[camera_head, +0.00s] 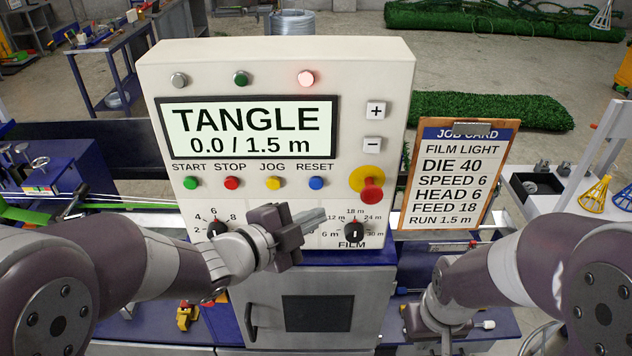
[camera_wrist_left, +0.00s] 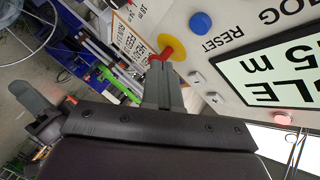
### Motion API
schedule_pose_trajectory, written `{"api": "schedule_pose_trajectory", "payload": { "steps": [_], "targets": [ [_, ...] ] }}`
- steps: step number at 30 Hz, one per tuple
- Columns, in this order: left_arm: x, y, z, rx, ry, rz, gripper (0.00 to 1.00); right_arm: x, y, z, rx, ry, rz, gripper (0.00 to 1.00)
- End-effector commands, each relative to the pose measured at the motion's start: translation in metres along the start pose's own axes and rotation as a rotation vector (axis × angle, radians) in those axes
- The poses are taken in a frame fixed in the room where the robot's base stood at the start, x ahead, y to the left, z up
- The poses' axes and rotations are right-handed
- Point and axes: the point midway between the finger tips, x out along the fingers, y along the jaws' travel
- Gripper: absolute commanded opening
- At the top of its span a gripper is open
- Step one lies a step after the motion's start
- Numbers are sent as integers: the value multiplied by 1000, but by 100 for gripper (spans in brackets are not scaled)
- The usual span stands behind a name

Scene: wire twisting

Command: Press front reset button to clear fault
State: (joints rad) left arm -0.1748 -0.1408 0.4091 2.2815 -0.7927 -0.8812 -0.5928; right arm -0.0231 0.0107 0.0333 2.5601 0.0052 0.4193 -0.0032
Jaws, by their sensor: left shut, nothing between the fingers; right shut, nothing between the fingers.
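The blue RESET button (camera_head: 316,183) is at the right end of the button row on the cream control panel (camera_head: 370,75). It also shows at the top of the left wrist view (camera_wrist_left: 200,22). The display (camera_head: 248,131) reads TANGLE, 0.0 / 1.5 m, and the red lamp (camera_head: 306,78) above it glows pale. My left gripper (camera_head: 314,218) is shut and empty. It appears below the button, in front of the lower dials and apart from the button. My right gripper (camera_head: 440,335) is low at the bottom right, pointing down, its fingertips not clear there.
Green START (camera_head: 190,183), red STOP (camera_head: 232,183) and yellow JOG (camera_head: 273,183) buttons share the row. A red emergency stop (camera_head: 371,190) on a yellow disc juts out just right of RESET. A job card (camera_head: 455,175) stands right of the panel.

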Motion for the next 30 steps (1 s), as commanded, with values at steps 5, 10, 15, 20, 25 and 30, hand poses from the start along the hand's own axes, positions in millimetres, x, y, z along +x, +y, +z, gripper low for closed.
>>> {"api": "schedule_pose_trajectory", "payload": {
  "steps": [5, 10, 15, 20, 25, 30],
  "targets": [
    [18, -13, 13, 0, -1, 1, 0, -5, 0, -1, 0, 0, 0, 0],
    [29, -22, 21, 0, -1, -1, 0, -5, 0, -1, 0, 0, 0, 0],
    [34, -24, 25, 0, -1, 1, 0, -5, 0, -1, 0, 0, 0, 0],
    [34, -25, 25, 1, -1, 0, 0, -5, 0, -1, 0, 0, 0, 0],
    [34, -25, 25, 0, -1, 0, 0, -5, 0, -1, 0, 0, 0, 0],
    [34, -24, 25, 0, -1, 0, 0, -5, 0, -1, 0, 0, 0, 0]
  ]
}}
